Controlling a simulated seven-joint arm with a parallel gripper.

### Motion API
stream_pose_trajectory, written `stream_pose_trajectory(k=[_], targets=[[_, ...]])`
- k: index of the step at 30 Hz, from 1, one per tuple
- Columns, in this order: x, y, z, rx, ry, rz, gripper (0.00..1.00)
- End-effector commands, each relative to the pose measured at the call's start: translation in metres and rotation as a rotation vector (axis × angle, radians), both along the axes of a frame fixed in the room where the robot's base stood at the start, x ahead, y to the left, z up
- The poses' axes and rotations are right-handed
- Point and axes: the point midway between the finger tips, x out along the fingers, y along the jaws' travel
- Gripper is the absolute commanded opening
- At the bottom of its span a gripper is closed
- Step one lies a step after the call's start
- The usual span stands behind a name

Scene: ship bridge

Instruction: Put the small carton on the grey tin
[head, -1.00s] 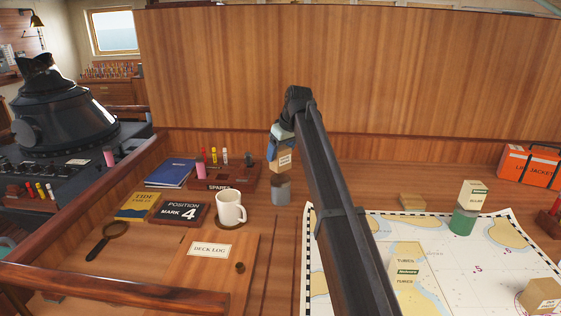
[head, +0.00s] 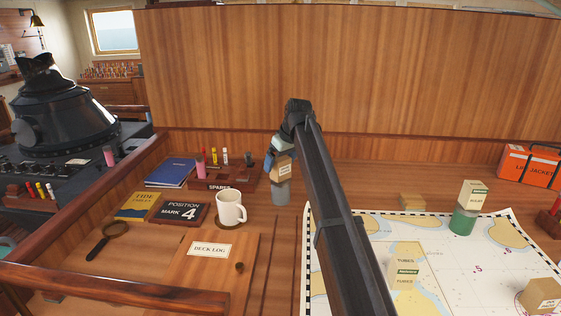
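The small carton (head: 285,168), tan with a white label, is at the lower end of my gripper (head: 272,161). One blue finger shows at its left side; the other finger is not clearly seen. The grey tin (head: 281,193) stands upright on the wooden desk directly below the carton. The carton's bottom overlaps the tin's top in the head view, and I cannot tell whether they touch. My arm comes down from the right of them.
A white mug (head: 231,209) stands left of the tin, near the spares rack (head: 222,181). To the right, on the chart (head: 479,240), a carton (head: 472,193) sits on a green tin (head: 463,222). A tubes carton (head: 405,268) is nearer. A wooden panel rises behind.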

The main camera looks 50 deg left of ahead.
Motion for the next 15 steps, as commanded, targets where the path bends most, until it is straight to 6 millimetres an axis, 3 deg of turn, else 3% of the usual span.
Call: stream_pose_trajectory(k=[8, 15], targets=[[0.000, 0.000, 0.002, 0.000, 0.000, 0.000, 0.94], [0.000, -0.010, 0.028, 0.002, -0.001, 0.000, 0.94]])
